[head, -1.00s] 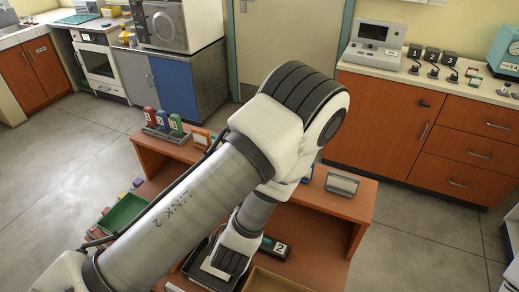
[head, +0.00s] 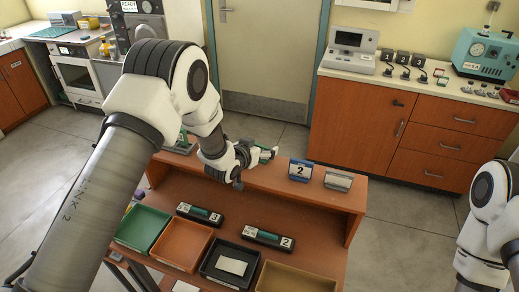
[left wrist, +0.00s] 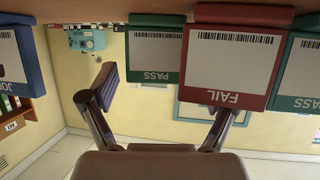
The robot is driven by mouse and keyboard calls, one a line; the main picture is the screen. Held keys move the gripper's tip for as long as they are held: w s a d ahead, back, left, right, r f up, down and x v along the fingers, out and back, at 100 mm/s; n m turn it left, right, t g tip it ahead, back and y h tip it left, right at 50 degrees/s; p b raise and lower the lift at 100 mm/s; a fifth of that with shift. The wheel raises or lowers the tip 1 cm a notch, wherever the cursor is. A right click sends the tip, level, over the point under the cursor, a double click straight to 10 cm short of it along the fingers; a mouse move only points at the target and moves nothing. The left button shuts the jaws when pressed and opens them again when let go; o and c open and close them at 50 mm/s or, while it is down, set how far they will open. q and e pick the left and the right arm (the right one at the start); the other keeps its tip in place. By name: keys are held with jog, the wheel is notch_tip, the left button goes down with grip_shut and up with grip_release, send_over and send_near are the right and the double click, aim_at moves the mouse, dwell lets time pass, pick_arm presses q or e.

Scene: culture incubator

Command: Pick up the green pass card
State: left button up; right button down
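Cards hang in the upper part of the left wrist view, with lettering upside down. A green PASS card (left wrist: 155,52) is in the middle, a red FAIL card (left wrist: 232,62) is right of it, and another green card (left wrist: 301,70) is at the right edge. My left gripper (left wrist: 168,100) is open, with its fingers spread either side of the middle green card's line; the right fingertip is hidden behind the red card. My right gripper is out of view.
A blue stand marked 2 (head: 300,170) and a grey holder (head: 338,181) stand on the shelf right of the gripper. Below are a green tray (head: 142,229), an orange tray (head: 183,245), a black tray (head: 229,265) and labelled black blocks (head: 268,237). A blue card (left wrist: 18,62) is at the wrist view's left.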

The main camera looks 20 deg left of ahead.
pick_arm(q)
jog(key=shift+w+d+f, duration=0.2)
jog(key=shift+w, duration=0.05)
jog(key=shift+d, duration=0.1)
jog(key=c, duration=1.1)
jog(key=shift+s, duration=0.1)
jog(key=shift+r, duration=0.15)
